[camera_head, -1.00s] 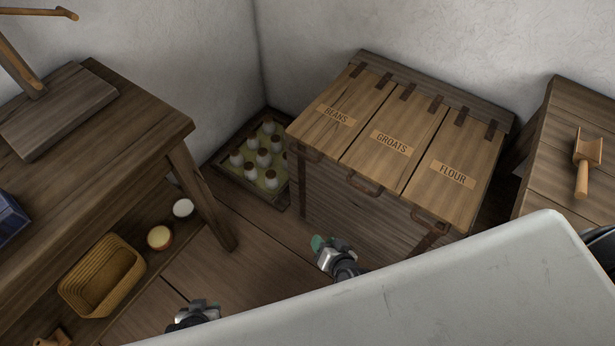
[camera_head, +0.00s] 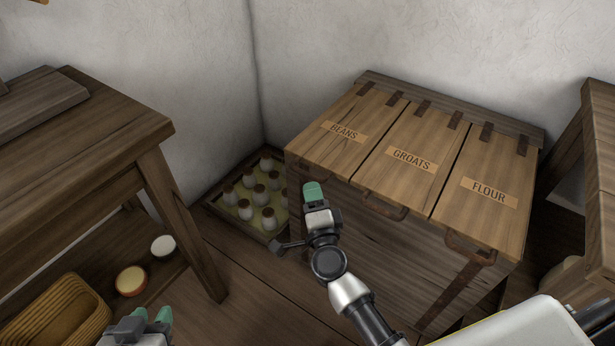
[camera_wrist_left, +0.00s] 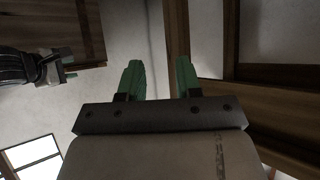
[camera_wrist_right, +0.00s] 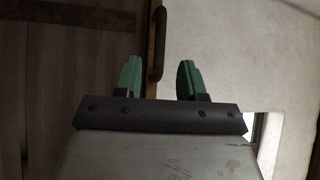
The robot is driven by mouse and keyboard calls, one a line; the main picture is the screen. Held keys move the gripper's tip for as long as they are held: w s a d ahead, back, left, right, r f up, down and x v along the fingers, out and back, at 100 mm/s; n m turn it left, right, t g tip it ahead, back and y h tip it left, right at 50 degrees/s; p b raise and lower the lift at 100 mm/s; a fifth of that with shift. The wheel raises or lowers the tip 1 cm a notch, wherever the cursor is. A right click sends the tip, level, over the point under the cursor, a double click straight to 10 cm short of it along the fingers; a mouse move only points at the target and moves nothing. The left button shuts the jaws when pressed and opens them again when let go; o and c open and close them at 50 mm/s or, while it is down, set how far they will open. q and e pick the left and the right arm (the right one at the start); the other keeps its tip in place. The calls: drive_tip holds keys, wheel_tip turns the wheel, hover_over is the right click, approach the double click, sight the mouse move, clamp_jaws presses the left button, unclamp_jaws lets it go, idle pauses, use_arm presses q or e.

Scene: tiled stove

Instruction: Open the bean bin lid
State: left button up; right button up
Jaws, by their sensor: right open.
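The bean bin lid (camera_head: 330,150), a light wooden board labelled BEANS, lies shut at the left end of a three-lid wooden chest. My right gripper (camera_head: 313,190) is in front of the chest near this lid's front edge and hides most of its handle. In the right wrist view, a brown handle (camera_wrist_right: 157,45) at a board edge lies ahead, between the lines of the two open green fingers (camera_wrist_right: 160,78); contact is not visible. My left gripper (camera_head: 150,318) is low at the bottom left of the head view. Its fingers (camera_wrist_left: 158,78) are apart and empty.
The groats lid (camera_head: 400,165) and flour lid (camera_head: 485,195) are shut beside it. A crate of bottles (camera_head: 215,205) stands left of the chest. A wooden table (camera_head: 90,150) is at left, with a basket (camera_head: 65,315) below. Another wooden piece (camera_head: 600,150) stands right.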

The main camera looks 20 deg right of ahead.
sight(308, 173)
drive_tip(key=w, duration=0.6)
drive_tip(key=shift+w+d+r+b, duration=0.15)
drive_tip(key=shift+d+r+b, duration=0.2)
drive_tip(key=shift+r, duration=0.05)
use_arm(q)
drive_tip(key=shift+w+d+r+t+h, duration=0.15)
drive_tip(key=shift+w+d+r+t, duration=0.05)
drive_tip(key=shift+w+r+t, duration=0.25)
drive_tip(key=shift+w+d+r+t+h, duration=0.2)
drive_tip(key=shift+w+r+t, duration=0.15)
drive_tip(key=shift+r+t, duration=0.15)
use_arm(e)
clamp_jaws()
